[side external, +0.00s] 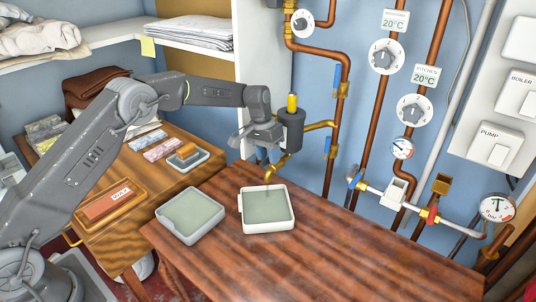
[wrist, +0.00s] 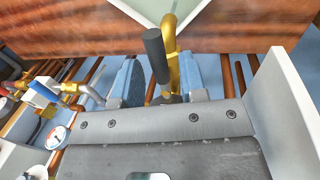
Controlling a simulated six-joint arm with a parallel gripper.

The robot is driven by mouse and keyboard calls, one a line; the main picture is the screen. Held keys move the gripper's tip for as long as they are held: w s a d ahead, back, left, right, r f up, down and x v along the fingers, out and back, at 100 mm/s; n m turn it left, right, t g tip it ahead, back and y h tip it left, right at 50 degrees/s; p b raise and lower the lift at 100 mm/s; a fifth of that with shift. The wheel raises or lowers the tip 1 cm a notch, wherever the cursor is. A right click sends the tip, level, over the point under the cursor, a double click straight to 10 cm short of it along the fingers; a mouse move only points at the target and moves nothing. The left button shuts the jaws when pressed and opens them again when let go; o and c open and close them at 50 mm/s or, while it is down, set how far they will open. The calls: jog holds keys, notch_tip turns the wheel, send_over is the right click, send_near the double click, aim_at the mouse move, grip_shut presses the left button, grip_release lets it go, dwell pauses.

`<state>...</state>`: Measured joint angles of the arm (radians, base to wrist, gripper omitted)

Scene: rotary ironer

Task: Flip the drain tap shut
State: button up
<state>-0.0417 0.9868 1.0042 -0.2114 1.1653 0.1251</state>
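The drain tap is a bent brass spout (side external: 279,166) in the side view, below a dark cylinder (side external: 291,132) with a yellow top. In the wrist view, brass tap piping (wrist: 174,50) and a dark rod-like handle (wrist: 155,54) show near the picture's middle. My gripper (side external: 258,150) is at the tap, tilted down. In the wrist view its two fingers (wrist: 166,72) stand apart on either side of the handle and brass pipe, with gaps visible. It appears open and holds nothing. In the side view, my gripper hides part of the tap, and the handle is hard to make out.
A white tray (side external: 267,225) stands under the spout on the wooden table (side external: 340,250), with another tray (side external: 190,235) at its left. Copper pipes (side external: 335,120) with blue handles run up the wall at right. A white panel edge (wrist: 285,105) is close to my gripper.

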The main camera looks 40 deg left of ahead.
grip_shut()
dwell(0.5)
jog(key=shift+w+d+n+t+y, duration=0.25)
jog(key=shift+d+n, duration=0.3)
jog(key=shift+n, duration=1.2)
jog(key=shift+w+d+n+t, duration=0.2)
jog(key=shift+d+n+t, duration=0.25)
jog(key=shift+n, duration=1.25)
jog(key=shift+w+d+n+t+y, duration=0.2)
jog(key=shift+d+n, duration=0.45)
jog(key=shift+n, duration=1.1)
jog(key=shift+o, duration=0.6)
grip_release()
jog(key=shift+r, duration=0.1)
